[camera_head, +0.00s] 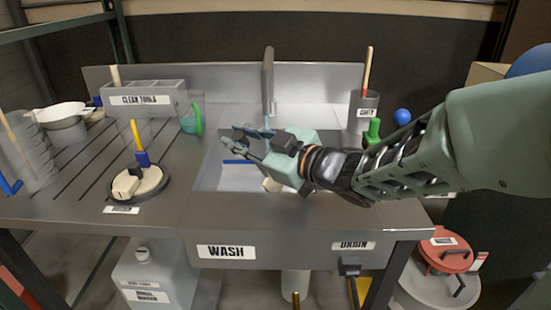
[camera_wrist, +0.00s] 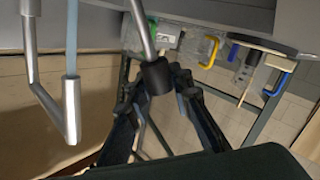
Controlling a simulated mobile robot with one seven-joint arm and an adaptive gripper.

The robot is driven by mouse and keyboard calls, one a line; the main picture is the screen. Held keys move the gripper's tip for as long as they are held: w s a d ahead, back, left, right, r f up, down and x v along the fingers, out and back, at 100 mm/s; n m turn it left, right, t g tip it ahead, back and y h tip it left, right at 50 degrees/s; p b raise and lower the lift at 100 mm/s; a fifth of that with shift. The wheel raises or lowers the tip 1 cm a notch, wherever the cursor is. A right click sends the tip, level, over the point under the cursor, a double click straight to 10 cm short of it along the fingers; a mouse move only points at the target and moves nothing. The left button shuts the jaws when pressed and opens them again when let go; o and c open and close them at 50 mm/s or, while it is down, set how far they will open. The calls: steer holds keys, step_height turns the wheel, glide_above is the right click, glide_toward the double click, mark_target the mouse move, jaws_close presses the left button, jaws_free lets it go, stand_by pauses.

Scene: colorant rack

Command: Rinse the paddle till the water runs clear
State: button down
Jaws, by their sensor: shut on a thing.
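My gripper (camera_head: 248,141) is over the sink basin (camera_head: 208,172), just in front of the tall grey faucet (camera_head: 268,75). In the wrist view my gripper (camera_wrist: 160,88) has its fingers around the black end of a grey metal rod (camera_wrist: 143,30). The rod's far end is out of that view, and I cannot tell whether it is the paddle. The faucet's bent spout (camera_wrist: 45,100) also shows in the wrist view, with a pale blue stream of water (camera_wrist: 72,60) beside it. A blue bar (camera_head: 238,162) and a beige piece (camera_head: 272,185), partly hidden, show in the basin.
A CLEAN TOOLS box (camera_head: 165,100) stands at the back left. A bin (camera_head: 364,112) with a red-handled tool is at the right.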

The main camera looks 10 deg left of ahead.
steer(key=shift+s+d, duration=0.15)
steer(key=shift+s, duration=1.9)
steer(key=shift+r, duration=0.2)
